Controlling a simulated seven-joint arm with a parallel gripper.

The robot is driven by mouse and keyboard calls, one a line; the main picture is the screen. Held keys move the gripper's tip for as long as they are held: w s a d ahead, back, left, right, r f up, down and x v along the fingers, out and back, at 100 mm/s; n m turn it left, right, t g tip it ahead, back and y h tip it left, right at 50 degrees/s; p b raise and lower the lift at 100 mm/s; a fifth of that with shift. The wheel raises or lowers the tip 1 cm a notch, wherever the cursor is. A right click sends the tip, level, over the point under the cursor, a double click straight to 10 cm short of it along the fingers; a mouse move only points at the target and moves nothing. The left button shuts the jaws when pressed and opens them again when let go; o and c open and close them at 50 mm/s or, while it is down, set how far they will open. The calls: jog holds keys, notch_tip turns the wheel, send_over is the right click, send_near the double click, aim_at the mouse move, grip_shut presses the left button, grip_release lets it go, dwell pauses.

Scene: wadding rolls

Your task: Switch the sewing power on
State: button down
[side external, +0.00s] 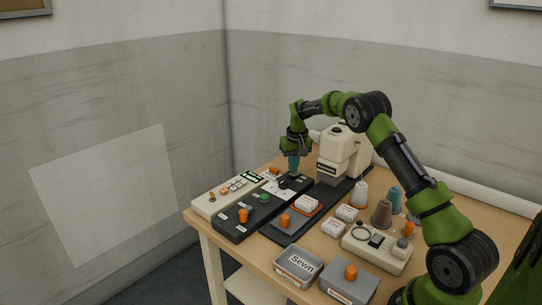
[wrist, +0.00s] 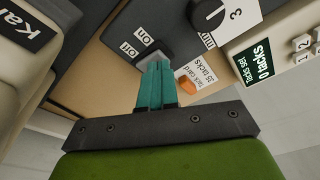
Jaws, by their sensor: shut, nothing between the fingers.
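My gripper (side external: 294,171) is shut and empty, its teal fingers pointing down over the far end of the black control box (side external: 236,229). In the wrist view the shut fingertips (wrist: 156,67) are right at a grey switch (wrist: 152,53), overlapping its near side. I cannot tell whether they touch it. Two small white labels (wrist: 143,36) beside the switch appear to read "on" and "off". The fingers partly hide the switch, so its position cannot be told. A cream sewing machine (side external: 339,151) stands to the right of my gripper.
A black dial (wrist: 208,14) marked 3 and a tack card (wrist: 195,72) lie close to the fingers. A cream counter box (side external: 210,207) stands left of the black box. Thread cones (side external: 381,213), a grey "Sewn" tray (side external: 287,277) and another grey box (side external: 337,290) occupy the table's nearer side.

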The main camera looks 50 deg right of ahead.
jog(key=shift+f, duration=0.55)
jog(key=shift+r, duration=3.5)
jog(key=shift+r, duration=0.1)
